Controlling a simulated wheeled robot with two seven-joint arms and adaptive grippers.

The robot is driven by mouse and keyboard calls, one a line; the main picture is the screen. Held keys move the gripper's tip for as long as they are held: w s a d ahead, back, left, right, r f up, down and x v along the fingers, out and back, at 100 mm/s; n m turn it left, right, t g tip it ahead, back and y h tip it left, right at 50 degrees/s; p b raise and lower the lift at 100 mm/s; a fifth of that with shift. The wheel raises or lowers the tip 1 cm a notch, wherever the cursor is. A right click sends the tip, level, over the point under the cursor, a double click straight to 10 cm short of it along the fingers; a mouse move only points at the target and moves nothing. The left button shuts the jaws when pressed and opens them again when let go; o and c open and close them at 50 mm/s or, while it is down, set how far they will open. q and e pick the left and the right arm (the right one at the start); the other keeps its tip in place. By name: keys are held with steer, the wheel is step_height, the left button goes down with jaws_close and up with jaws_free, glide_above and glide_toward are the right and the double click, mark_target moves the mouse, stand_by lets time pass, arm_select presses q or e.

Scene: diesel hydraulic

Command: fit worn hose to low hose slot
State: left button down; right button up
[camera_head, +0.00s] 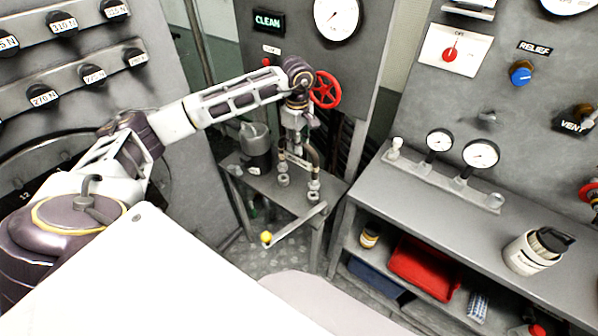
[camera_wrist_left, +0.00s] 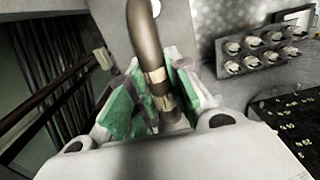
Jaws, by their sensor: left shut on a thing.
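My left gripper (camera_head: 297,140) points down over the small metal bench (camera_head: 250,178) in the head view. It is shut on a dark brown hose (camera_wrist_left: 146,45) with brass-coloured bands, which sits between the green finger pads (camera_wrist_left: 150,108) in the left wrist view. In the head view the hose (camera_head: 314,156) curves down beside the gripper towards round metal fittings (camera_head: 284,181) on the bench. I cannot tell whether its ends touch the fittings. I cannot tell which fitting is the low hose slot. My right gripper is not in view.
A grey pitcher (camera_head: 256,145) stands on the bench left of the hose. A red handwheel (camera_head: 325,90) is close to the right of my left wrist. A lever with a yellow knob (camera_head: 266,238) sticks out in front. A grey workbench (camera_head: 430,215) with gauges stands at right.

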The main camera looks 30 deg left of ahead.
arm_select(q)
steer(key=shift+r+p, duration=0.65)
steer(key=shift+r, duration=0.6)
stand_by(1.0)
